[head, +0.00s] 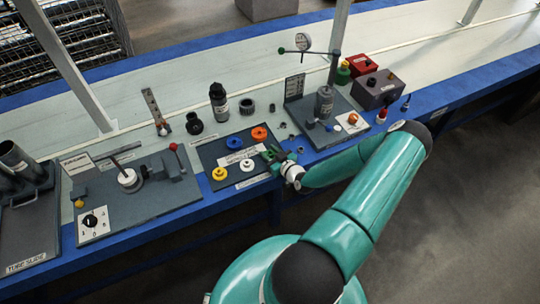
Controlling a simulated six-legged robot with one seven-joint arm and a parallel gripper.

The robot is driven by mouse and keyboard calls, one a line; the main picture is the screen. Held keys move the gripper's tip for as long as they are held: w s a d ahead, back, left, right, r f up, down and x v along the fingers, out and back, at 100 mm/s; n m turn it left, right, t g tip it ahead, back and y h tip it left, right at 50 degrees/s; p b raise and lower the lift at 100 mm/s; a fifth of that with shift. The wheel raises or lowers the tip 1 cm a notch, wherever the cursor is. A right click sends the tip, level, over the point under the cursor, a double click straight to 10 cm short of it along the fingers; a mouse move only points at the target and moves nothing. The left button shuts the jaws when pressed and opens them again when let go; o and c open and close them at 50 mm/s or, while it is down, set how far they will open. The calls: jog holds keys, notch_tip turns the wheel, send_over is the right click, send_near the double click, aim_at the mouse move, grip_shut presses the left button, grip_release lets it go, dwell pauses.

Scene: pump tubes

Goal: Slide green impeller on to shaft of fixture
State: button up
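My gripper (275,157) is at the right edge of a dark tray (207,155), low over it. A small patch of green shows at its fingers. This may be the green impeller, but it is too small and covered to be sure, and I cannot tell whether the fingers are open or shut. The tray holds a blue impeller (235,143), an orange one (260,134), a yellow one (219,174) and a white one (247,165). Left of the tray is a dark fixture board (150,203) with a thin rod (125,149) and a pale disc (128,177). I cannot tell which part is the shaft.
A red-knobbed lever (174,148) and a dial panel (93,222) are on the fixture board. Black bottles (218,102) stand behind the tray. Another board with a grey cylinder (324,102) is at right. A tube holder (28,220) is at far left. The rear bench strip is mostly clear.

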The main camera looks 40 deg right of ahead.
jog(key=c, duration=0.6)
jog(key=shift+c, duration=0.2)
